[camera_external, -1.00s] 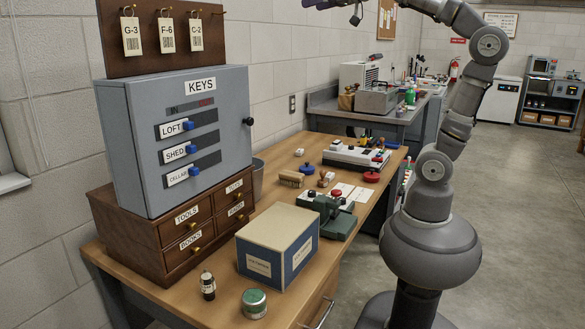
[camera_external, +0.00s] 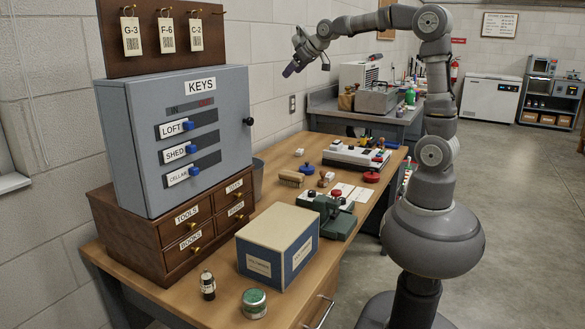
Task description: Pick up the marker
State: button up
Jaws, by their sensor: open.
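I cannot make out the marker for certain in this view; the small items on the desk and the far bench are too small to tell apart. My gripper (camera_external: 307,67) is open and empty. It hangs in the air at the upper middle of the picture, in front of the block wall and well above the wooden desk (camera_external: 292,272). One fingertip looks purple.
On the desk stand a grey key cabinet (camera_external: 185,140) on wooden drawers, a cardboard box (camera_external: 277,245), a dark bottle (camera_external: 207,286), a green tin (camera_external: 254,303), a green press (camera_external: 335,215) and a white device (camera_external: 350,155). A grey bench (camera_external: 350,117) stands behind. Open floor lies right.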

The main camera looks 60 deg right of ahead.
jog(key=d+f+g+p, duration=0.25)
jog(key=d+f, duration=0.35)
jog(key=f, duration=0.6)
jog(key=g+y+p, duration=0.2)
jog(key=g+p, duration=0.1)
jog(key=g, duration=0.4)
send_over(329, 175)
jog(key=f, duration=2.4)
jog(key=shift+d, duration=0.25)
notch_tip(329, 175, down, 8)
jog(key=b, duration=0.3)
jog(key=shift+r+b, duration=0.2)
jog(key=shift+b, duration=0.15)
jog(key=shift+r, duration=0.1)
jog(key=c, duration=0.8)
jog(key=shift+r, duration=0.1)
